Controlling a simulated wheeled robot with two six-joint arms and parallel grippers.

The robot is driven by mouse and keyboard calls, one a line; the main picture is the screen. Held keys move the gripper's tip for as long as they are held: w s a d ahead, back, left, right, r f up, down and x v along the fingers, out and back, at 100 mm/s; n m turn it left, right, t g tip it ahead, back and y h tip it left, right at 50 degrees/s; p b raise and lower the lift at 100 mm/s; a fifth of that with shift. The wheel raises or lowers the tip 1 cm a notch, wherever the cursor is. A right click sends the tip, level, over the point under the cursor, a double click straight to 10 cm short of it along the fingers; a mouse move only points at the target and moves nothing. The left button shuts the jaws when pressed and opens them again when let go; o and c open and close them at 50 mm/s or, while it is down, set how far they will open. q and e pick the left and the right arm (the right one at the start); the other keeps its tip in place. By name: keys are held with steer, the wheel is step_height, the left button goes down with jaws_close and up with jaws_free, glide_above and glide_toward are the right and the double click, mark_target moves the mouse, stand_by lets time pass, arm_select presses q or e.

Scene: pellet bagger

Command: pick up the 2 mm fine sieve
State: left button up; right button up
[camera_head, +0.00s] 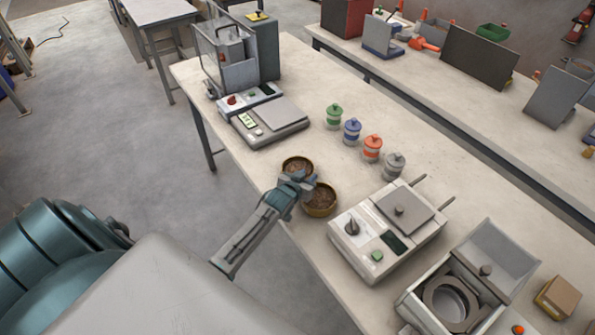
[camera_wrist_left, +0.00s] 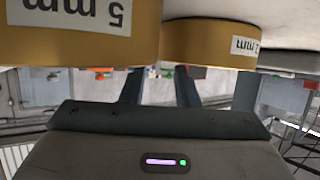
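Two round, tan-yellow sieves stand near the left edge of the table. The left wrist view is upside down and shows their labels. The 2 mm fine sieve (camera_wrist_left: 212,42) is on the right there. The sieve marked 5 mm (camera_wrist_left: 90,38) is on the left and looks larger. In the head view I take the 2 mm sieve (camera_head: 297,162) as the farther one and the 5 mm sieve (camera_head: 320,203) as the nearer one. My left gripper (camera_head: 301,182) is at the two sieves. Its fingers (camera_wrist_left: 158,82) are apart; their tips are partly hidden. My right gripper is not in view.
A scale (camera_head: 270,122) stands behind the sieves. Several lidded jars (camera_head: 352,130) form a row to the right. A grey device with a dial (camera_head: 378,232) stands close by at the lower right. Bare tabletop (camera_head: 345,172) lies between the jars and the sieves.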

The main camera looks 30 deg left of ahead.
arm_select(q)
steer(key=shift+p+x, duration=0.4)
steer(key=shift+x, duration=1.3)
steer(key=shift+s, duration=0.1)
jaws_close()
